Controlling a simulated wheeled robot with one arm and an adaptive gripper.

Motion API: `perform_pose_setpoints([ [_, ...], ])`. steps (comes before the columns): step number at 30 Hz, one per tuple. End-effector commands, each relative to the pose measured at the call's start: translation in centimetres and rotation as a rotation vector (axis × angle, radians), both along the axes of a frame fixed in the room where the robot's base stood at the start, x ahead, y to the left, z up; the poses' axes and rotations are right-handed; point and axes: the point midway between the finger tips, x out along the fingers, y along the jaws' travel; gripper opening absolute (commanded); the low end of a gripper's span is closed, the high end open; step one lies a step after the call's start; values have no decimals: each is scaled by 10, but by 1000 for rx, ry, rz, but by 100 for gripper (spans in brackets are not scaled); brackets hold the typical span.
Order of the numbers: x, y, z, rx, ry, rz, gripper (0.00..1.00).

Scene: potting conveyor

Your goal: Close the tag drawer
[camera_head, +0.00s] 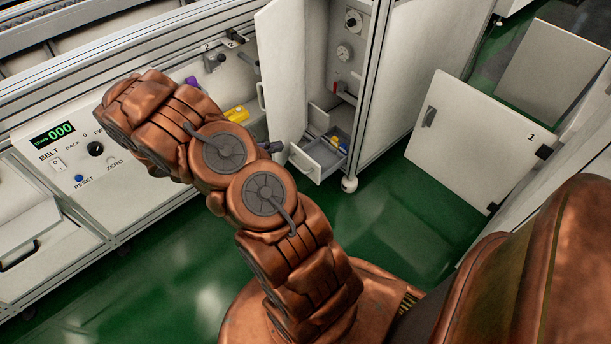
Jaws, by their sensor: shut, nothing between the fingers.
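The tag drawer (307,162) is a small grey drawer low in the open white cabinet. It is pulled out, and yellow and blue pieces (338,143) lie in or just behind it. My copper arm reaches up and to the left, in front of the bench, with its bend left of the drawer.
A white cabinet door (281,72) stands open left of the drawer. A bench panel (72,150) and a second drawer with a dark handle (20,256) are at left. A white panel marked 1 (475,140) stands at right. Green floor (375,215) is clear before the cabinet.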

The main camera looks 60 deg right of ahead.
Motion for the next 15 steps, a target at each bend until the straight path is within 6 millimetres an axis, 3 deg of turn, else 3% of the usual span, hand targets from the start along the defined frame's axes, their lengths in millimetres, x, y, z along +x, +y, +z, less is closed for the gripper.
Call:
perform_pose_setpoints([
  [1,2,-3,-38,7,33,27,0],
  [6,12,-10,-115,29,123,125,0],
  [10,15,-12,-161,49,172,182,0],
  [15,18,-12,-193,66,205,225,0],
])
